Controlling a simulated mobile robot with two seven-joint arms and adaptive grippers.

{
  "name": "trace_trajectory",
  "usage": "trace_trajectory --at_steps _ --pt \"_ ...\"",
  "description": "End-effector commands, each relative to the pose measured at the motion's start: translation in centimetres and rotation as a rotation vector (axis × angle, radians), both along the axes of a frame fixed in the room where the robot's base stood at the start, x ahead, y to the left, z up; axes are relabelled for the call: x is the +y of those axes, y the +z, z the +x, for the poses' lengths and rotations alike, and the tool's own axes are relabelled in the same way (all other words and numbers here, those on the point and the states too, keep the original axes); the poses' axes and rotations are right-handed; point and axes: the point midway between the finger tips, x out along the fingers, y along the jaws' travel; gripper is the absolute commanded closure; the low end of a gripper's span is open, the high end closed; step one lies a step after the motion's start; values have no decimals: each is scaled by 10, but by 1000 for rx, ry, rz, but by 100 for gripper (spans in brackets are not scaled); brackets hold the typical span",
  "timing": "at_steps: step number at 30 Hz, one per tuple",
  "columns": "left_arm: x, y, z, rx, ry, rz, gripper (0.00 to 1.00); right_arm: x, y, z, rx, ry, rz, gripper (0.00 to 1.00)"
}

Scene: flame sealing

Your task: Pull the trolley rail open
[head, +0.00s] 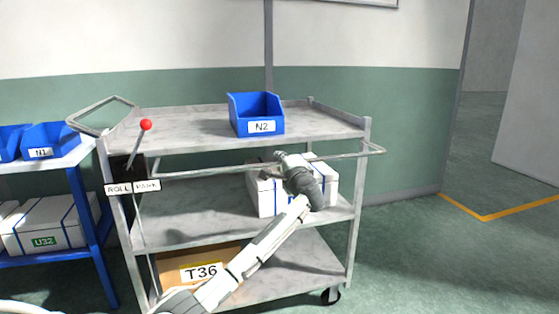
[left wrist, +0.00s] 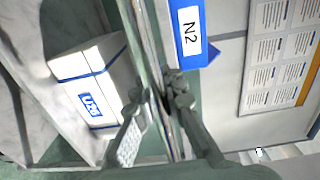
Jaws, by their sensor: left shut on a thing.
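The grey metal trolley (head: 190,126) has three shelves. Its thin rail (head: 215,169) runs along the front, below the top shelf, and bends back at the right corner post. My left gripper (head: 282,160) is at the middle of the rail, and my wrist hides part of it. In the left wrist view, the fingers of my left gripper (left wrist: 165,100) are closed around the rail (left wrist: 150,45). My right gripper is not in view.
A blue bin N2 (head: 256,108) stands on the top shelf. A white box (head: 265,195) is behind my wrist; a carton T36 (head: 180,262) is below. A red-knobbed lever (head: 146,125) stands by the ROLL/PARK plate (head: 132,187). A blue rack (head: 82,215) is left; floor is clear right.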

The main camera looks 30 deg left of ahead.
Motion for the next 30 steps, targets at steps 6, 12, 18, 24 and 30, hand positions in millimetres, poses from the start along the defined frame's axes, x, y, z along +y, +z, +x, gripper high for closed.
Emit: trace_trajectory --at_steps 6,12,18,24,30 --pt "0 3 1 -4 -5 2 100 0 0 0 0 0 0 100" --pt "0 3 1 -5 -5 1 100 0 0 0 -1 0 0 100" --pt "0 3 1 -5 -5 1 81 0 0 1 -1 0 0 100" --pt "0 2 1 -4 -3 1 70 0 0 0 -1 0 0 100" --pt "-1 3 0 -4 -4 1 70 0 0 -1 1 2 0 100"
